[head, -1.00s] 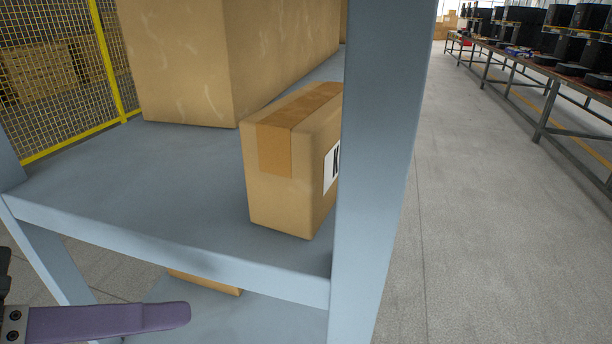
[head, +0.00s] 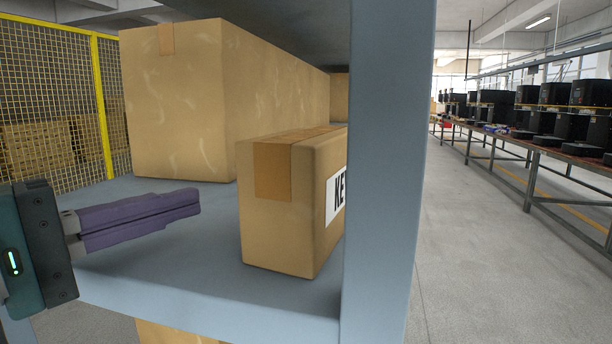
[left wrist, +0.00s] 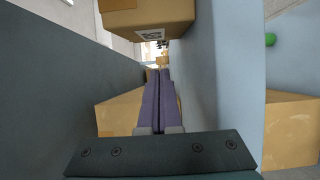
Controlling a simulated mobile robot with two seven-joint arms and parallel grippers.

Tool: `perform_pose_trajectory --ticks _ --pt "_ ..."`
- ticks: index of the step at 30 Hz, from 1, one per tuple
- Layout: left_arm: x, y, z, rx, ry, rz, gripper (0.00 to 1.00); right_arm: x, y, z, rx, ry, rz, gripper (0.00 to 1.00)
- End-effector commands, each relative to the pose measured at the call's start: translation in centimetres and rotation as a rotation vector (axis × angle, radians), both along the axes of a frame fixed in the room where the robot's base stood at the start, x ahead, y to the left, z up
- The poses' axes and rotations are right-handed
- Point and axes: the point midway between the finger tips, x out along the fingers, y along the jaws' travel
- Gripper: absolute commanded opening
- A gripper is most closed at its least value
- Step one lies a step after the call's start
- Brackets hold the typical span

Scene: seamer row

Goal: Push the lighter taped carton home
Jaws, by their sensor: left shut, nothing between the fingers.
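A small tan carton (head: 275,215) with a darker tape strip and a white label starting "KE" stands upright near the front of the grey-blue shelf (head: 200,290). The right post hides its right side. A larger tan carton (head: 180,110), with a short tape strip at its top edge, stands behind it to the left. My left gripper (head: 198,205), with purple fingers, is shut and empty, level with the small carton and to its left, with a gap between. The closed fingers also show in the left wrist view (left wrist: 158,85). My right gripper is out of view.
A grey-blue post (head: 385,180) stands at the shelf's right corner. Another carton (head: 172,334) is below the shelf. A yellow mesh fence (head: 50,110) is at left. A bench with dark machines (head: 570,160) lies at right, across clear floor (head: 470,270).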

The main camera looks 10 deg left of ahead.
Motion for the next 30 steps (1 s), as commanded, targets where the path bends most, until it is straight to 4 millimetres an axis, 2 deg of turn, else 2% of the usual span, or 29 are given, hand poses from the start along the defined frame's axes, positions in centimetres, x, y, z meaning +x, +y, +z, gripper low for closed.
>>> perform_pose_trajectory --ticks 1,6,9,14,27,30 --pt "1.0 -0.5 0.5 -0.004 -0.003 0.0 0.0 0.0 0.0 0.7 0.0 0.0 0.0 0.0" --pt "3.6 -2.2 0.4 -0.004 0.0 -0.003 0.0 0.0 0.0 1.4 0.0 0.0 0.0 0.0" --pt "3.9 -3.8 0.3 -0.004 0.001 -0.003 0.0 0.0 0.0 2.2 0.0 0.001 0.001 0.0" --pt "4.3 -5.2 0.1 0.0 0.0 -0.001 0.0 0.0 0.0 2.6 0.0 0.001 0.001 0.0" --pt "4.4 -5.7 0.0 0.001 0.0 -0.002 0.0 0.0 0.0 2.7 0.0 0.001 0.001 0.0" --pt "4.6 -6.5 0.2 0.0 0.002 -0.003 0.0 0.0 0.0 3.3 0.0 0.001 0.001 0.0"
